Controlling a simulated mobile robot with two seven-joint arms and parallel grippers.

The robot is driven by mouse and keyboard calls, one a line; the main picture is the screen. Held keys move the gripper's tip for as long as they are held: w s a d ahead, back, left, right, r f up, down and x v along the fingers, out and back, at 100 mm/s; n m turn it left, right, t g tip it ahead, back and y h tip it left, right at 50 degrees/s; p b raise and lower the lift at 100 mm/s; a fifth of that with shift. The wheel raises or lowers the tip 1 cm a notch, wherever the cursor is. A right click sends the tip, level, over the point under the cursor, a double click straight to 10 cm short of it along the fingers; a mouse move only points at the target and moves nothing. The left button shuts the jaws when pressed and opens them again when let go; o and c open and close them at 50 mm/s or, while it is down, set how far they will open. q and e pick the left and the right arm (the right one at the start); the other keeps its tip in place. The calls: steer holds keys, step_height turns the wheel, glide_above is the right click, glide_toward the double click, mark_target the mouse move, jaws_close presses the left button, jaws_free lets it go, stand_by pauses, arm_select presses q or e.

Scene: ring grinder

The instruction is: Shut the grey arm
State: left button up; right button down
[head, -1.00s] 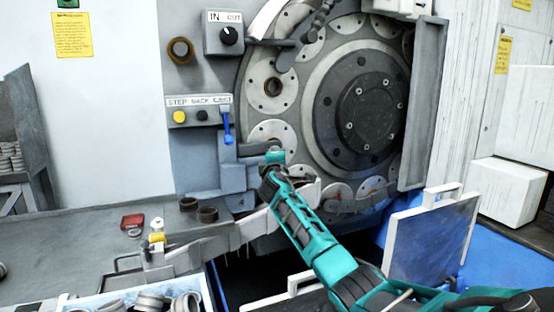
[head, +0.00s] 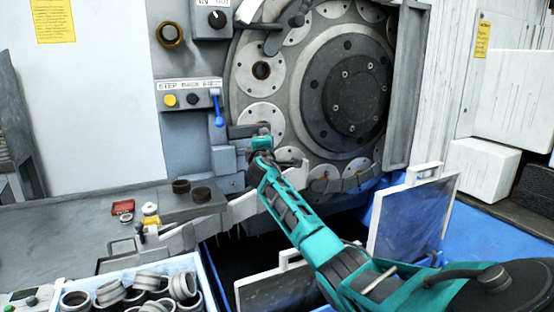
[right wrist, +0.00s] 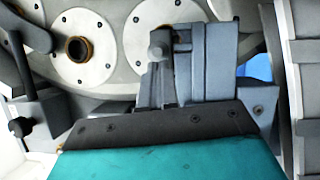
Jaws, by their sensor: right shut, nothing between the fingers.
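The long light grey arm (head: 240,209) slopes from the dark block and yellow fitting at the left up to the right, toward the lower rim of the big grinder disc. My teal right arm crosses in front of it and hides part of it. My right gripper (head: 261,142) is shut and empty, at the grey blocks beside the disc's lower left. Whether it touches them I cannot tell. In the right wrist view, my dark wrist plate and teal housing fill the bottom, with a grey block (right wrist: 210,65) just beyond. My left gripper is not in view.
The grinder disc (head: 345,100) carries round plates; a blue lever (head: 218,110) hangs from the button panel at its left. A white crate of rings (head: 195,262) stands at the front left. A white-framed panel (head: 412,215) stands on the right, near my arm.

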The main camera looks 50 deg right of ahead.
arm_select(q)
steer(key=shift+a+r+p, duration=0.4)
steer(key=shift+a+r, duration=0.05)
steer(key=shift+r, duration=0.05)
arm_select(e)
steer(key=s+a, duration=0.3)
steer(key=s, duration=0.7)
steer(key=shift+a+f, duration=0.35)
steer(key=shift+f, duration=0.1)
steer(key=shift+a, duration=0.1)
